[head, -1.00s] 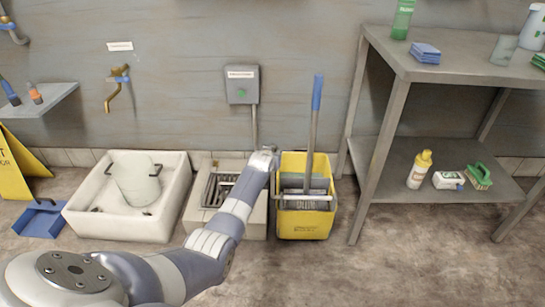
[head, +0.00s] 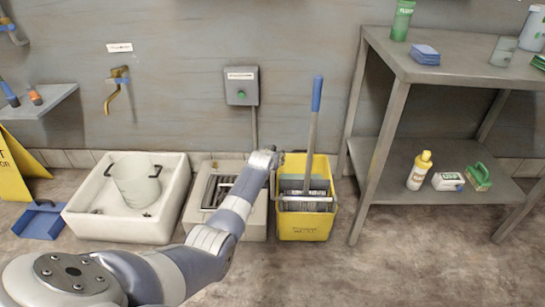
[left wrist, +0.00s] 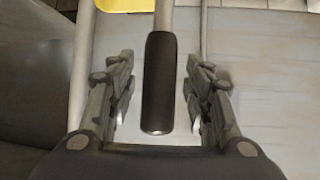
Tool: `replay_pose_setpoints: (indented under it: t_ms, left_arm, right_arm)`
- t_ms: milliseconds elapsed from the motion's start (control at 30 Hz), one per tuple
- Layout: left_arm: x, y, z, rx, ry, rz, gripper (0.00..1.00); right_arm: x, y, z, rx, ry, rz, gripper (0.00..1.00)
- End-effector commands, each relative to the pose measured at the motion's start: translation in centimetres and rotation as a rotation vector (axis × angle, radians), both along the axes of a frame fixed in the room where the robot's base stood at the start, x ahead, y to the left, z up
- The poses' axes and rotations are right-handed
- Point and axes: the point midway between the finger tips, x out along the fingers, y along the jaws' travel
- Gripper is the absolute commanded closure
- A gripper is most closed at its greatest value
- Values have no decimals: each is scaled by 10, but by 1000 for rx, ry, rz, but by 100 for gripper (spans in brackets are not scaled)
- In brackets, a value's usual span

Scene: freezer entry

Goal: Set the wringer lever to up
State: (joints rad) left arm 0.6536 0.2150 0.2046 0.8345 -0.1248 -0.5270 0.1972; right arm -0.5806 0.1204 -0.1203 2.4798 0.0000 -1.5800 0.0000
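The yellow mop bucket (head: 303,227) stands on the floor with a grey wringer (head: 304,203) in its top. In the left wrist view, a dark grip (left wrist: 159,85) on a grey rod, apparently the wringer lever, lies between the fingers of my left gripper (left wrist: 160,105). The fingers are open, one on each side, with a visible gap to the grip. A yellow edge of the bucket (left wrist: 125,4) shows at the top there. In the head view my left gripper (head: 265,158) is just left of the bucket, and I cannot make out the lever there. My right gripper is out of view.
A blue-topped mop handle (head: 314,115) stands upright in the bucket. A metal shelf (head: 375,170) is close on the right. A floor drain basin (head: 255,218) and a white sink (head: 120,227) lie to the left. The floor in front is clear.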

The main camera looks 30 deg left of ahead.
Motion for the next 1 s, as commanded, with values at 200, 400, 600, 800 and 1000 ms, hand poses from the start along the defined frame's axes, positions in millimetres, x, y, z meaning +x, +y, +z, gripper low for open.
replay_pose_setpoints:
  t_ms: [200,400,600,800,1000]
  left_arm:
    - [-1,-1,0,-1,2,-1,54]
    - [-10,-5,5,-1,2,-1,54]
    - [-26,-12,17,-1,1,-1,54]
    - [-46,-20,31,-1,0,-1,54]
    - [-68,-29,46,0,0,-1,54]
  right_arm:
    - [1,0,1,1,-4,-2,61]
    - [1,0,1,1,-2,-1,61]
    - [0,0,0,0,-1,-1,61]
    - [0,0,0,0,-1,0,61]
    - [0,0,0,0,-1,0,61]
